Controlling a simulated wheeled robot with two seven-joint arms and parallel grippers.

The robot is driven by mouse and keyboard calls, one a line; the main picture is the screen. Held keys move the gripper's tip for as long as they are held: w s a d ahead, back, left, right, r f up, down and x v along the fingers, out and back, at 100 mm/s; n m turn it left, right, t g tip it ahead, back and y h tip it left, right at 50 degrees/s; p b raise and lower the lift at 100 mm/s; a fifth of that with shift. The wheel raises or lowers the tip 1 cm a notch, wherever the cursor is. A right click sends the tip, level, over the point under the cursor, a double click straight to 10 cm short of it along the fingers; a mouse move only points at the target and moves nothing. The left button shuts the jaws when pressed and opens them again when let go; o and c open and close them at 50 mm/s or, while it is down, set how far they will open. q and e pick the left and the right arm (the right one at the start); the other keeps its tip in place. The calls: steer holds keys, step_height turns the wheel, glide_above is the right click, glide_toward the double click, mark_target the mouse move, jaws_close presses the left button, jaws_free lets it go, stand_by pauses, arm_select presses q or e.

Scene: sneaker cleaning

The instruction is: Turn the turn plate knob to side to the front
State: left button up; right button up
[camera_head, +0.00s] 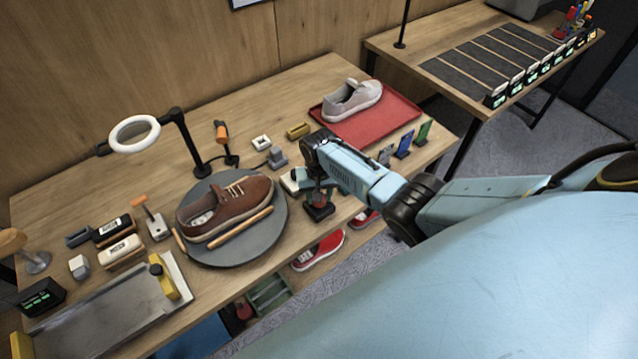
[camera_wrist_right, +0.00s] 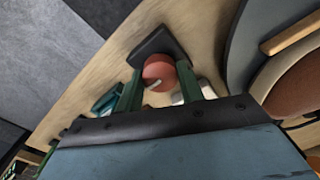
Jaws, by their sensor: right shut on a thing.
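The turn plate knob is red and round and sits on a small black base (camera_head: 319,212) at the table's front edge, right of the grey round turn plate (camera_head: 272,234). My right gripper (camera_head: 319,190) reaches down over the knob and is shut on it. In the right wrist view the red knob (camera_wrist_right: 161,68) shows between the two green fingers, with a small pale mark on its side. A brown sneaker (camera_head: 228,204) lies on the turn plate, its toe towards the right. Wooden sticks lie along both sides of the sneaker. My left gripper is not in view.
A ring lamp (camera_head: 134,134) stands behind the plate. A red tray (camera_head: 370,130) with a pale sneaker (camera_head: 352,100) is at the back right. Brushes and a metal tray (camera_head: 105,312) lie at left. Red shoes (camera_head: 320,250) are below the table edge.

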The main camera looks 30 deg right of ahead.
stand_by(0.4)
steer(key=o, duration=1)
steer(key=shift+r, duration=0.55)
step_height(320, 180, up, 12)
steer(key=shift+r, duration=0.2)
